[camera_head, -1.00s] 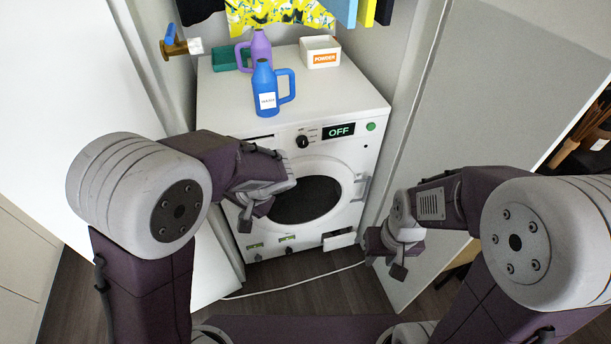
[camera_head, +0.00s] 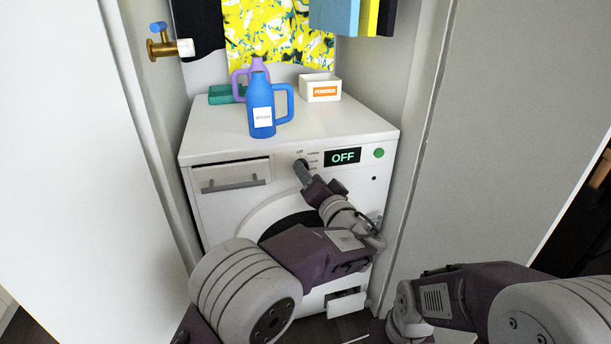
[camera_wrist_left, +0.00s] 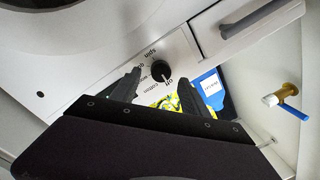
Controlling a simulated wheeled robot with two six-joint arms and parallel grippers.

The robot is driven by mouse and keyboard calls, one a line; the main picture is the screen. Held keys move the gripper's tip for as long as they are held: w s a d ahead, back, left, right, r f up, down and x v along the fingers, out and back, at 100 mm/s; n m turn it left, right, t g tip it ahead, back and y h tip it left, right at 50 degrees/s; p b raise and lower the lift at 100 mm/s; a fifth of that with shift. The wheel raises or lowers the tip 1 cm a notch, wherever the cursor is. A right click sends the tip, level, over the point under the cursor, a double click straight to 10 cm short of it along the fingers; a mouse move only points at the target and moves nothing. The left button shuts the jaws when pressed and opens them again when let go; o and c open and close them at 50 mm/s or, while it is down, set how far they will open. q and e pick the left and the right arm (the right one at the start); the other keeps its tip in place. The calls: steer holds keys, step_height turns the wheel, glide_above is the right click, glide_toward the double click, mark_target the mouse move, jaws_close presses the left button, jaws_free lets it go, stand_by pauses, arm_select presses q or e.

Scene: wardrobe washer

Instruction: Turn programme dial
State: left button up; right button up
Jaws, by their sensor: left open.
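The black programme dial (camera_head: 300,163) is on the front panel of the white washer (camera_head: 222,215), left of a display (camera_head: 343,157) reading OFF. My left gripper (camera_head: 305,175) is right at the dial and partly covers it in the head view. In the left wrist view the dial (camera_wrist_left: 160,71) lies ahead of the open left gripper (camera_wrist_left: 157,88), between the lines of its two fingers. Its white mark points toward the printed "off". Contact cannot be told. My right gripper (camera_head: 403,322) is low at the bottom edge, its fingers not clearly shown.
A blue jug (camera_head: 262,108), a purple jug (camera_head: 259,65), a green box (camera_head: 221,94) and a powder box (camera_head: 320,88) stand on the washer. A closed drawer (camera_head: 231,178) is left of the dial, a green button (camera_head: 379,153) right. A brass tap (camera_head: 165,46) is on the left wall.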

arm_select(q)
steer(key=shift+x, duration=1.5)
jaws_close()
steer(key=shift+f+m+b, duration=0.1)
steer(key=shift+m+b, duration=0.2)
steer(key=shift+b, duration=0.05)
steer(key=shift+a+f+m+t+h+b, duration=0.1)
steer(key=shift+m+t+h+b, duration=0.2)
steer(key=shift+m, duration=2.75)
steer(key=shift+f+m+t+h+b, duration=0.15)
steer(key=shift+m+b, duration=0.3)
steer(key=shift+m, duration=2.55)
steer(key=shift+a+r+m+t+h+b, duration=0.15)
steer(key=shift+m+t+b, duration=0.15)
steer(key=shift+m, duration=2.75)
steer(key=shift+d+f, duration=0.1)
